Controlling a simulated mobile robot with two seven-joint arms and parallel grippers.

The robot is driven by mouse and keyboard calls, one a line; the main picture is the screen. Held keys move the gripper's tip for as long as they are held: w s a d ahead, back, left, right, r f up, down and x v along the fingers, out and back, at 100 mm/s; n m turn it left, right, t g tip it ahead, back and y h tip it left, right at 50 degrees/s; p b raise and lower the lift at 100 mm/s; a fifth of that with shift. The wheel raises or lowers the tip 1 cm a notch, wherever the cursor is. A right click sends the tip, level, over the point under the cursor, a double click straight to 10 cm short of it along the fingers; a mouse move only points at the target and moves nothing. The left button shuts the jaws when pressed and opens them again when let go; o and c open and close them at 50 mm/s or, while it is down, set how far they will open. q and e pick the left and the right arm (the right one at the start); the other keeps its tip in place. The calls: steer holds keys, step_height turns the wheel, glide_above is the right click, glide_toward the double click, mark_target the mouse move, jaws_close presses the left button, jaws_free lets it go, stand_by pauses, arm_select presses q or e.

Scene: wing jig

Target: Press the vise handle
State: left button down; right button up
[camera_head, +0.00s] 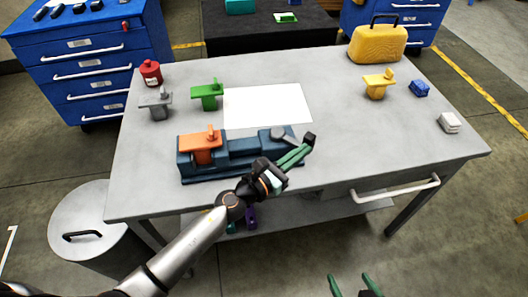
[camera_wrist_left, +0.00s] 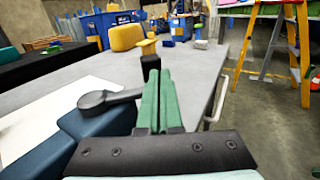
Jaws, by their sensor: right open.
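The dark blue vise (camera_head: 250,148) stands near the table's front edge, with an orange part (camera_head: 201,148) at its left end. Its handle (camera_head: 280,134) has a round grey hub, also in the left wrist view (camera_wrist_left: 93,101), and an arm ending in a black knob (camera_head: 310,139). My left gripper (camera_head: 303,151) has its green fingers together with nothing visible between them. In the left wrist view the fingertips (camera_wrist_left: 160,75) overlap the knob (camera_wrist_left: 150,64); I cannot tell if they touch. My right gripper (camera_head: 353,281) is open and empty at the bottom, away from the table.
The table's right middle is clear.

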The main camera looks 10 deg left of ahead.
mark_target(314, 142)
arm_select(q)
steer(key=shift+w+d+n+t+y+p, duration=0.25)
steer(key=shift+w+d+n+t+y, duration=0.3)
steer(key=shift+w+d+n+y, duration=0.3)
steer(key=shift+w+d+n+t+y+p, duration=0.25)
steer(key=shift+w+d+n+t+y, duration=0.35)
steer(key=shift+w+y, duration=0.45)
steer(key=shift+x, duration=1)
steer(key=shift+w+a+r, duration=0.15)
steer(key=shift+w+r, duration=0.05)
steer(key=shift+w, duration=0.05)
